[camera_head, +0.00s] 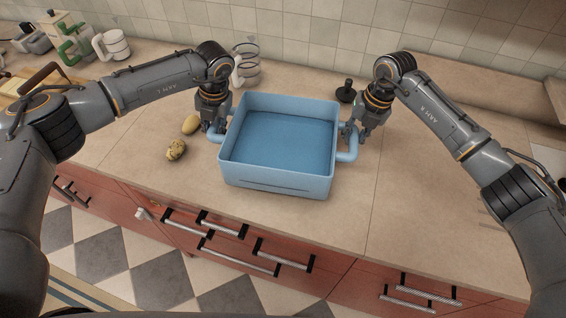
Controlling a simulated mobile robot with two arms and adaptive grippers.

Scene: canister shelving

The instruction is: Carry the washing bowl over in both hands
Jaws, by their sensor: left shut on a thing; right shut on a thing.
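The washing bowl (278,182) is a light blue rectangular tub with a handle on each short side, and it looks empty. It is over the counter; I cannot tell whether its base touches the surface. My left gripper (213,132) points down and is shut on the left handle (217,139). My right gripper (354,132) points down and is shut on the right handle (348,154). The fingertips are partly hidden against the handles.
White mugs (111,44) stand at the back left. The counter (430,215) at right is clear.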

